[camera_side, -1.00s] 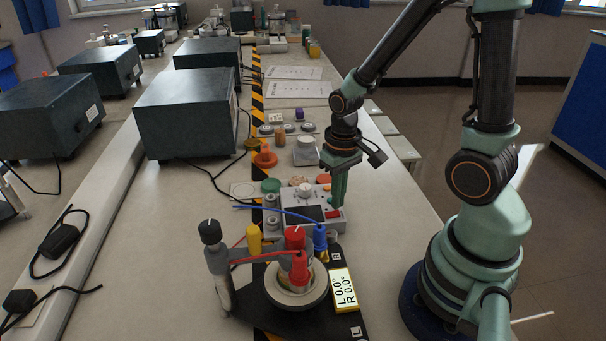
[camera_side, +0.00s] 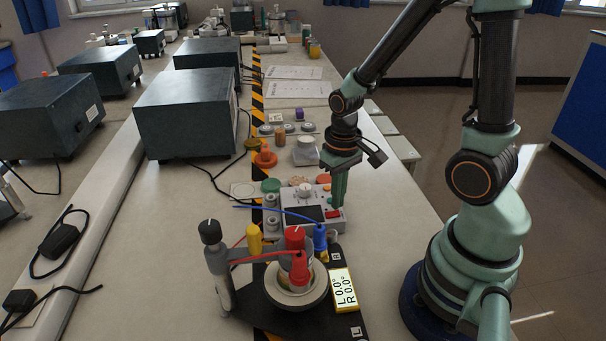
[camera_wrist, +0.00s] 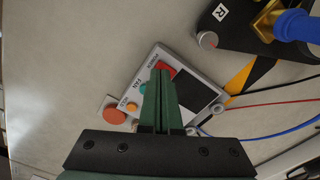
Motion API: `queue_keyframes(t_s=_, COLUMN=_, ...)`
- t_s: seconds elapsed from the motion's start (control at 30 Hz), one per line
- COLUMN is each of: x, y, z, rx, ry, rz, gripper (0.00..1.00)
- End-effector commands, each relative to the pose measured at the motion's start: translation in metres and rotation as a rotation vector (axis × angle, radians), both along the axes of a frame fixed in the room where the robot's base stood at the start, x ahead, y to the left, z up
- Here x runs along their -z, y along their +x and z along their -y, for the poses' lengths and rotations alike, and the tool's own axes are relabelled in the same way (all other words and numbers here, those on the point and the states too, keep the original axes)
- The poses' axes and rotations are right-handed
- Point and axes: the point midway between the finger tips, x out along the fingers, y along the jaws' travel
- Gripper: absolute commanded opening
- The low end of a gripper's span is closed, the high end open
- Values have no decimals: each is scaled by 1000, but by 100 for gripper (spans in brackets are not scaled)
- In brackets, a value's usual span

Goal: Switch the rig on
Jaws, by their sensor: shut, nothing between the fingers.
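The rig's light grey control box (camera_side: 318,227) stands on the bench with a dark screen (camera_side: 304,214) and a red switch (camera_side: 333,214) at its near right corner. My gripper (camera_side: 335,204) is shut and empty, pointing down over the box beside the red switch. In the wrist view its fingertips (camera_wrist: 160,73) overlap the switch and hide part of it. I cannot tell whether they touch it.
A black-based apparatus (camera_side: 262,318) with red, blue and yellow plugs and a yellow readout (camera_side: 345,289) stands in front of the box. Blue and red cables cross nearby. An orange bobbin-like piece (camera_side: 265,157) lies behind. Large dark boxes (camera_side: 187,113) stand left.

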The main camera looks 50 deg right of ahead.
Motion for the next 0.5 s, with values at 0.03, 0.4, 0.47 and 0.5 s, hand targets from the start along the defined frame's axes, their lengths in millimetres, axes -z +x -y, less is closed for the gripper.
queue_keyframes(t_s=0.03, x=0, y=0, z=0, rx=0, ry=0, rz=0, gripper=0)
queue_keyframes(t_s=0.4, x=2, y=0, z=0, rx=0, ry=0, rz=-1, gripper=0)
queue_keyframes(t_s=0.47, x=3, y=0, z=0, rx=0, ry=0, rz=-1, gripper=0)
queue_keyframes(t_s=0.5, x=4, y=0, z=0, rx=0, ry=1, rz=-2, gripper=0)
